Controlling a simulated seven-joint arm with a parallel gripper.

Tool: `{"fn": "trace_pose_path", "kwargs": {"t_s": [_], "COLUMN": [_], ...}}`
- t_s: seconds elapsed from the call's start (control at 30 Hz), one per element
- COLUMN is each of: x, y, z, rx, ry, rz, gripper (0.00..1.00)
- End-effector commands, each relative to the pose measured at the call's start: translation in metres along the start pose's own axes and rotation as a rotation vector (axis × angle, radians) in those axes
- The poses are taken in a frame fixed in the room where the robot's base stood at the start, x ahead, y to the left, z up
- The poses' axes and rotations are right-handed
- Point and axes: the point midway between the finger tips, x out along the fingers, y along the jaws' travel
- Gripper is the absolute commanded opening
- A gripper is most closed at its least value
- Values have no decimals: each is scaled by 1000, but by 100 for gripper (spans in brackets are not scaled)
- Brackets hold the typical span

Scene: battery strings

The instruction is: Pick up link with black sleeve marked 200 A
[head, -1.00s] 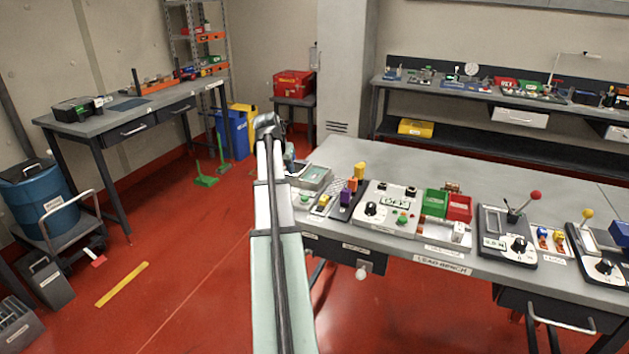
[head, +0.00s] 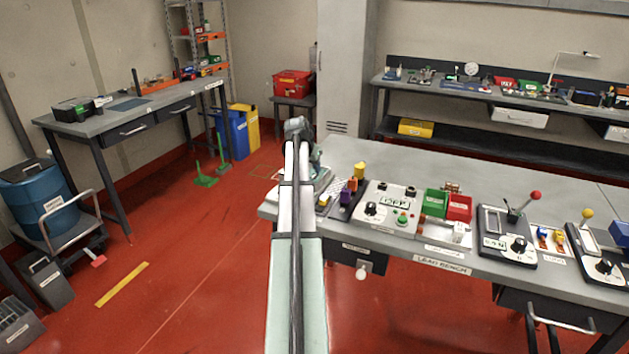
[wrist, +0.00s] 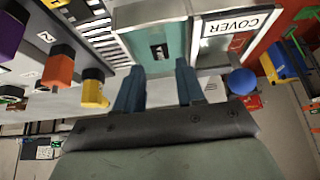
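In the wrist view my gripper (wrist: 160,66) is open, with two blue-grey fingers apart and nothing seen between them. Past the fingertips is a teal panel (wrist: 145,28) with a small dark piece (wrist: 158,52) on it that carries a pale mark. The mark is too small to read, so I cannot tell if this piece is the link with the black sleeve marked 200 A. In the head view my arm reaches to the bench's left end; my fingers and most of the teal-topped unit there are hidden behind it.
A tray labelled COVER (wrist: 236,22) adjoins the teal panel. Purple (head: 345,197), orange (head: 352,184) and yellow (head: 360,170) handles stand right of my arm. Beyond them are a control box (head: 388,208) and green (head: 436,202) and red (head: 459,207) bins. The bench's back strip is clear.

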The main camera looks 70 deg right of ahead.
Motion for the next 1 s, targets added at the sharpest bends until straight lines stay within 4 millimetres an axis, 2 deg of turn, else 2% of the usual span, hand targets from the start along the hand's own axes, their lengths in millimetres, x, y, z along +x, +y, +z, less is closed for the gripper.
{"fn": "trace_pose_path", "kwargs": {"t_s": [0.27,0.6,0.83,1.0], "x": [13,53,54,54], "y": [0,0,0,0], "z": [1,2,3,3], "rx": [0,0,0,0], "ry": [0,-1,0,0], "rz": [0,0,0,0], "gripper": [38,38,38,24]}}
